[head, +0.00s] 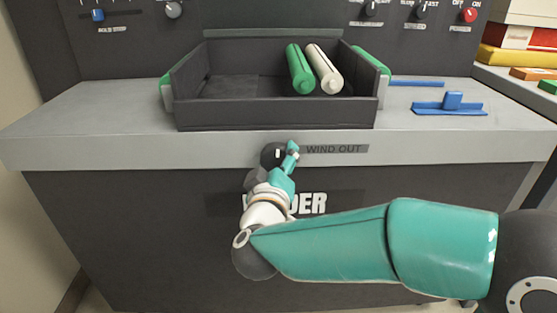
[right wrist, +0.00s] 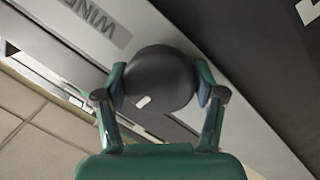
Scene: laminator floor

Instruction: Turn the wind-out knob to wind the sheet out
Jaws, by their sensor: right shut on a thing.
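The wind-out knob (head: 271,155) is a round dark knob on the front edge of the grey counter, left of the "WIND OUT" label (head: 334,149). My right gripper (head: 283,157) is at the knob. In the right wrist view the knob (right wrist: 158,80) sits between the two fingers of my right gripper (right wrist: 160,92), which are shut on its sides. A small white mark shows on the knob's face. No sheet can be made out clearly. My left gripper is not in view.
A dark open tray (head: 275,115) on the counter (head: 90,120) holds a green roll (head: 300,70) and a white roll (head: 325,68). A blue sliding piece (head: 450,105) lies to the right. Control knobs line the back panel. Stacked coloured items stand at far right.

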